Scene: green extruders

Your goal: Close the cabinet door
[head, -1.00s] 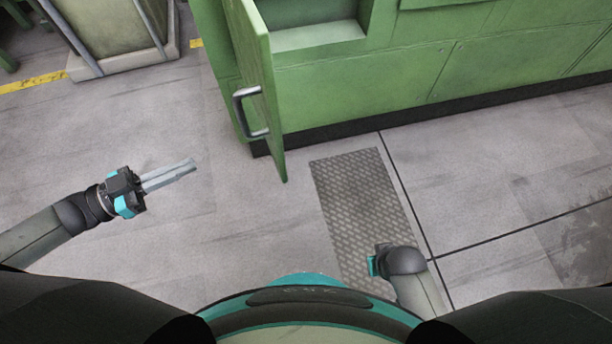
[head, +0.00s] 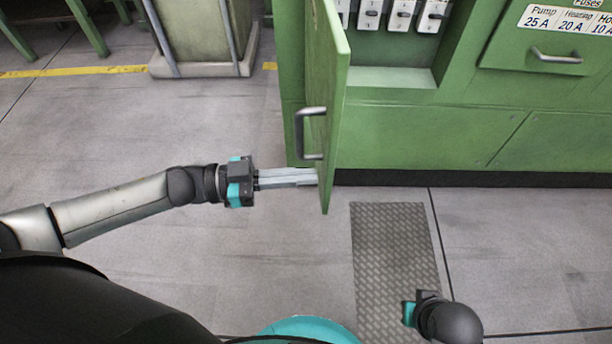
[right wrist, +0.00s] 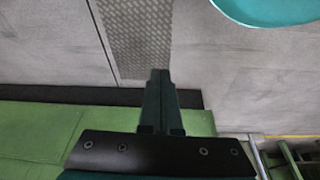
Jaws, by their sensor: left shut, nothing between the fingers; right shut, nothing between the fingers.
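The green cabinet door (head: 337,110) stands open, swung out toward me, with a grey bar handle (head: 303,132) on its left face. The cabinet's opening to its right shows several white fuse switches (head: 402,14). My left gripper (head: 316,176) is shut and empty, its fingertips at the lower part of the door's left face below the handle; I cannot tell whether they touch. My right gripper's fingers are hidden in the head view, where only its wrist (head: 440,318) shows. In the right wrist view the right gripper (right wrist: 160,74) is shut and empty, pointing toward the floor plate.
A ribbed metal floor plate (head: 395,255) lies in front of the cabinet. A closed green drawer with a handle (head: 557,57) and a fuse label is at the upper right. A grey-green bin (head: 195,35) stands at the upper left. The floor between is clear.

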